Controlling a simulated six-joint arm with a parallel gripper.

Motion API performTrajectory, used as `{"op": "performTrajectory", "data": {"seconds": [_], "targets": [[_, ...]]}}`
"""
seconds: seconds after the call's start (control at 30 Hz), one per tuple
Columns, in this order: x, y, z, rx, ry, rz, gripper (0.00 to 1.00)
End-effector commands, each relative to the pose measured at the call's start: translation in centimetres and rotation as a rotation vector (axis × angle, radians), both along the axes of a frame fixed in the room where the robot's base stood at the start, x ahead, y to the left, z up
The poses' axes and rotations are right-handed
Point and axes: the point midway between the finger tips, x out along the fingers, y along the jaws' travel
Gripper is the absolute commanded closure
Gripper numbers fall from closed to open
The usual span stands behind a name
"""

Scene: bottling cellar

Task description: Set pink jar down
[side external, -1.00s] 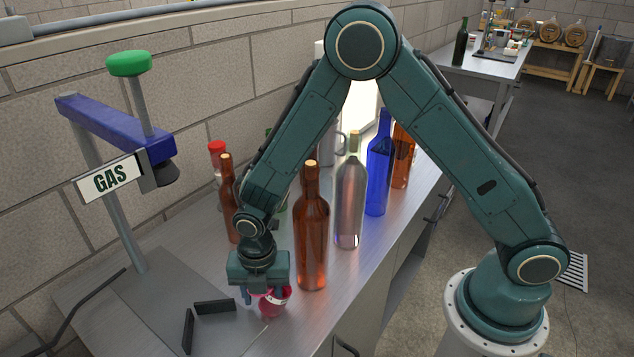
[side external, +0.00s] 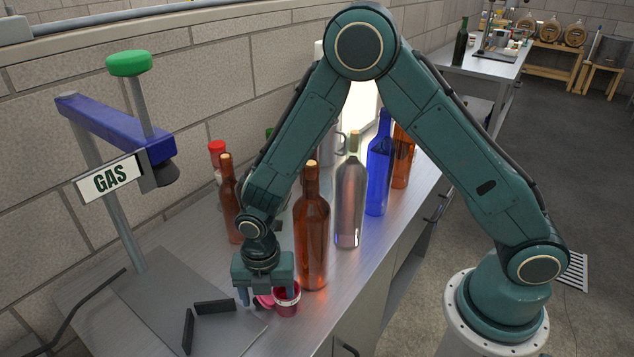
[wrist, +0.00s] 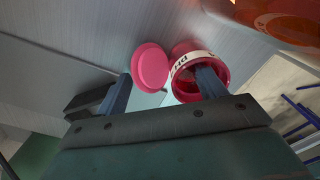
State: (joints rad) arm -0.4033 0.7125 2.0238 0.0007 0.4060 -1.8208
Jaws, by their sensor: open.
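The pink jar (side external: 287,303) stands upright on the metal bench, its mouth open and a white lettered band around its rim. It also shows in the wrist view (wrist: 186,92). A pink round lid (wrist: 150,67) lies beside it, partly hidden behind my gripper in the side view (side external: 264,301). My gripper (side external: 262,293) is open, low over the bench. In the wrist view one finger is left of the lid and the other overlaps the jar's mouth; I cannot tell whether that finger is inside it.
A brown corked bottle (side external: 312,235) stands close behind the jar. A clear bottle (side external: 349,205) and a blue bottle (side external: 379,170) stand farther back. Two black blocks (side external: 214,307) sit on the grey plate (side external: 165,290) at left, near the GAS stand (side external: 125,250).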

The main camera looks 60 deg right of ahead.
Motion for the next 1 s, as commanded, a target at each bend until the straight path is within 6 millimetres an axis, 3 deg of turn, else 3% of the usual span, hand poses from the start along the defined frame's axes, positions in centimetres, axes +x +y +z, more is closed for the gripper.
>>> {"op": "performTrajectory", "data": {"seconds": [0.27, 0.8, 1.0], "targets": [[0.0, 0.0, 2.3, 0.001, -0.003, 0.000, 0.30], [0.1, 0.0, 10.0, 0.002, -0.004, 0.000, 0.30], [0.0, 0.0, 11.4, 0.001, -0.001, 0.000, 0.30]]}}
